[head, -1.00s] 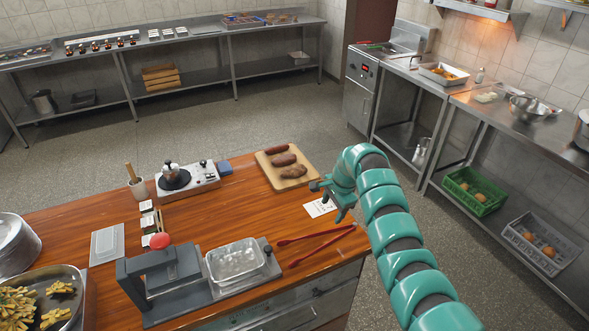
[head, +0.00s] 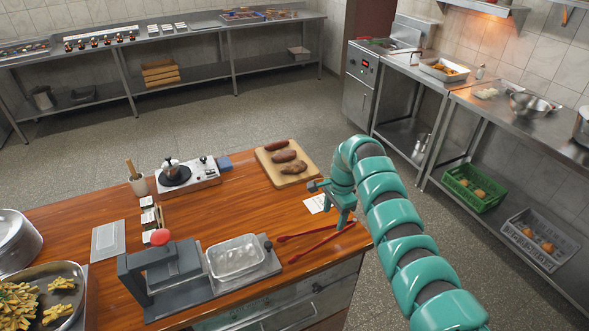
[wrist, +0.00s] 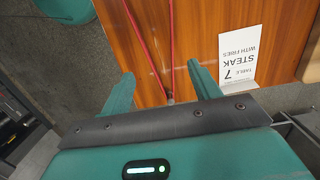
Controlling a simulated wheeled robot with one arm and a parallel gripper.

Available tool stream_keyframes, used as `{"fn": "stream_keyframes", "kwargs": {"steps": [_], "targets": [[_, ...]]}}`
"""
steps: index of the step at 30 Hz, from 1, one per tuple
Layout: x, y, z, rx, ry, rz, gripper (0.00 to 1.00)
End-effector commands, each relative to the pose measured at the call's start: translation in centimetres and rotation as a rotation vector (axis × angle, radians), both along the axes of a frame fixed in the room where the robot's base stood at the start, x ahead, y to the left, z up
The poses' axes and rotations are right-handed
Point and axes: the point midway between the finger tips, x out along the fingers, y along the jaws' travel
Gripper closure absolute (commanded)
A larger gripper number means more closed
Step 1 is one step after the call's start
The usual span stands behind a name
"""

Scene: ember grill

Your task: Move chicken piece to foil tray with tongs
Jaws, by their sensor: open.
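Red tongs (head: 312,243) lie on the wooden counter to the right of the foil tray (head: 236,258), which sits in a grey metal holder and looks empty. Three brown pieces of meat lie on a cutting board (head: 291,181) at the counter's back right; the nearest, lumpy piece (head: 293,167) may be the chicken. My gripper (head: 344,218) is above the right end of the tongs. In the wrist view my gripper (wrist: 161,74) is open and empty, with the joined end of the tongs (wrist: 171,55) showing between its fingers. Whether the fingers are at tong height is unclear.
A grey press with a red knob (head: 160,237) stands left of the tray. A paper ticket (head: 317,204) lies between the board and tongs; it reads steak with fries in the wrist view. A pan of fries (head: 38,297) is at the far left.

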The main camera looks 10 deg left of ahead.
Motion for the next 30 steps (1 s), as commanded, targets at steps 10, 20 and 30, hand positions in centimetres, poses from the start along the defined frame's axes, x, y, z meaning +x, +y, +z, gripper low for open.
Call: {"fn": "stream_keyframes", "kwargs": {"steps": [10, 20, 30], "targets": [[-0.3, 0.4, -4.9, 0.000, 0.000, 0.000, 0.38], [-0.4, 0.6, -6.9, 0.001, -0.001, 0.000, 0.38], [-0.4, 0.6, -6.9, 0.001, -0.001, 0.000, 0.58]]}}
